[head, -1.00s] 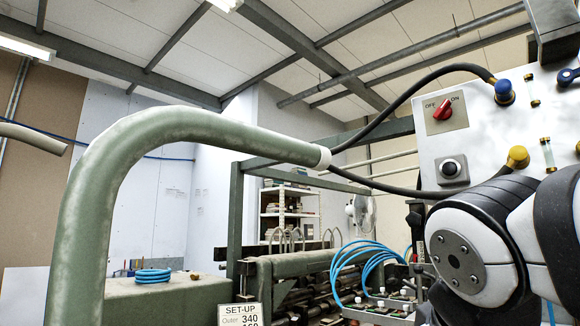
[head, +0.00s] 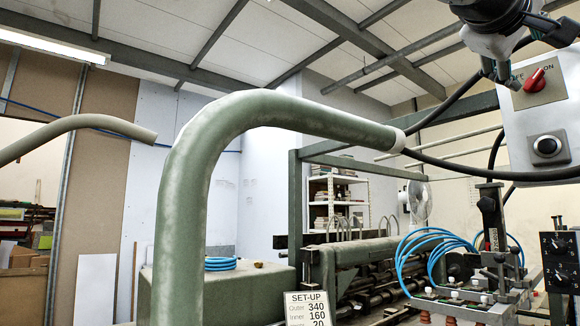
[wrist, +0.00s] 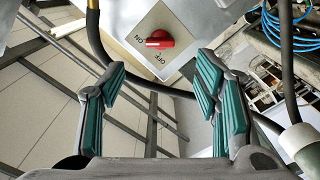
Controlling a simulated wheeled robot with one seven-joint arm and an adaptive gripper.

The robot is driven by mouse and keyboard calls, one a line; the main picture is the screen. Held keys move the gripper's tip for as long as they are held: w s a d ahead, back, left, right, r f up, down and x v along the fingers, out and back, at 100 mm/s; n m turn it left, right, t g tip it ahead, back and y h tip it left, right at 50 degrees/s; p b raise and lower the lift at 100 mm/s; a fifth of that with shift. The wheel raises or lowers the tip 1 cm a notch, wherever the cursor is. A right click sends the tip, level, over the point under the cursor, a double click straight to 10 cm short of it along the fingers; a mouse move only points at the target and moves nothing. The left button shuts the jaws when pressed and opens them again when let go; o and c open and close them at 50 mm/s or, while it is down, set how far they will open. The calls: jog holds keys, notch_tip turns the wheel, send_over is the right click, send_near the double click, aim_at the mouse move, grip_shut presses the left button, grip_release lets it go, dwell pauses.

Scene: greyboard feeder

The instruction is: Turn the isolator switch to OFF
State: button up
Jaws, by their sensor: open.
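The isolator switch is a red rotary knob (head: 536,80) on a square grey plate on the white panel at the right of the head view. The plate is marked OFF on the left and ON on the right, and the knob points up and right to ON. In the wrist view the red knob (wrist: 160,39) is beyond the fingertips, with its tip toward ON. My gripper (wrist: 162,82) is open and empty, its teal-padded fingers spread apart and not touching the knob. In the head view the gripper (head: 497,76) hangs left of the knob, partly covering the OFF label.
A black push button (head: 547,146) sits below the switch. Black cables (head: 460,107) loop left of the panel, close to my gripper. A thick green pipe (head: 250,110) arches across the foreground. Blue hoses (head: 415,250) and a machine stand below.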

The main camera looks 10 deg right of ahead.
aim_at(533, 80)
jog(key=p+x, duration=0.2)
jog(key=x, duration=0.8)
jog(key=shift+w+d, duration=0.1)
jog(key=c, duration=1.1)
